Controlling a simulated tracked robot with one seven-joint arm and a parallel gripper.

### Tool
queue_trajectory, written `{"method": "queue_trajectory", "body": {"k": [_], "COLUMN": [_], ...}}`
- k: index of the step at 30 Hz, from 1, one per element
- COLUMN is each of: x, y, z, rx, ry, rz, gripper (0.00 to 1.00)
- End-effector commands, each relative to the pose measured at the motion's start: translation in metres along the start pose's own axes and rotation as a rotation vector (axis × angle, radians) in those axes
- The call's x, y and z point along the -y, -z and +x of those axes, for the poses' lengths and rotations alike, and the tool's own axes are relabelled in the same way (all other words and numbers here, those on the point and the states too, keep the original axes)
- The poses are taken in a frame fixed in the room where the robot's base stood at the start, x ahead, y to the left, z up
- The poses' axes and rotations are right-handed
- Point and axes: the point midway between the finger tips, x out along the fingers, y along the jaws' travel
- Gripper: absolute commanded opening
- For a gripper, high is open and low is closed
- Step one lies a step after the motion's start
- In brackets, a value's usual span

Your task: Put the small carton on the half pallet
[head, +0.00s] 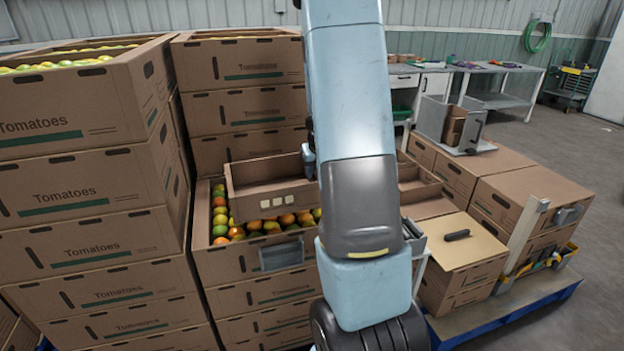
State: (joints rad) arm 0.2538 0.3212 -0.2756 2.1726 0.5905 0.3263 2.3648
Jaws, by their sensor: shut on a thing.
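The small carton (272,195) is open-topped, brown and looks empty, with three pale labels on its front. It is over the tomatoes in a stacked carton, slightly tilted in the picture. My gripper (308,160) shows only as a small grey-blue part at the carton's right side, shut on the carton. My arm hides its fingers and the carton's right end. The half pallet (562,296) is blue, at the lower right, and bears several closed and open cartons. The carton is left of the pallet's load; any contact with the tomatoes below cannot be told.
Tall stacks of tomato cartons (75,195) fill the left. An open carton of tomatoes (225,262) tops the stack under the small carton. A lidded carton (465,255) and an upright post (525,235) stand at the pallet. Grey floor (575,145) is clear at right.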

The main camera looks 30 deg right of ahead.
Motion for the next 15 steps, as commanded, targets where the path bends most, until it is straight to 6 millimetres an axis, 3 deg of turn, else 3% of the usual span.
{"method": "queue_trajectory", "body": {"k": [6, 15], "x": [-0.009, -0.021], "y": [0.014, 0.054], "z": [-0.046, -0.086], "rx": [0.004, 0.002], "ry": [-0.002, -0.002], "rz": [-0.003, -0.001], "gripper": [0.00, 0.00]}}
